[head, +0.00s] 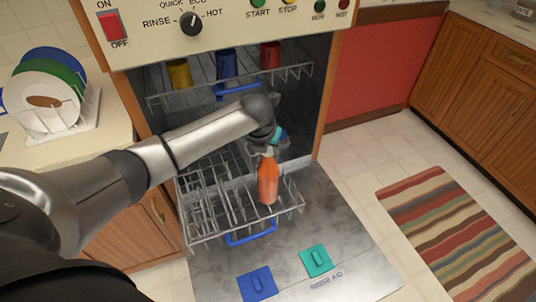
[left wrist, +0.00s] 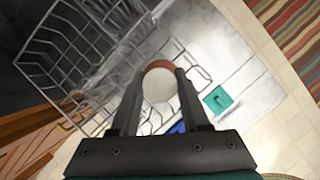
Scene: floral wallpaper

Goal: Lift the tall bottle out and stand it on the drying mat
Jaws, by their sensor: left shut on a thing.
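The tall bottle (head: 268,183) is orange and upright, over the right part of the lower dishwasher rack (head: 200,238). My left gripper (head: 267,150) comes from above and is shut on its upper end. In the left wrist view the bottle's pale round top (left wrist: 160,88) sits between the two dark fingers of the gripper (left wrist: 159,78), with an orange edge behind it. I cannot tell whether its base touches the rack. No drying mat can be made out for certain. My right gripper is not in view.
The upper rack holds a yellow cup (head: 179,74), a blue cup (head: 226,64) and a red cup (head: 270,55). The open door (head: 340,255) lies below. A plate rack (head: 75,132) stands on the left counter. A striped mat (head: 455,235) lies on the floor at right.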

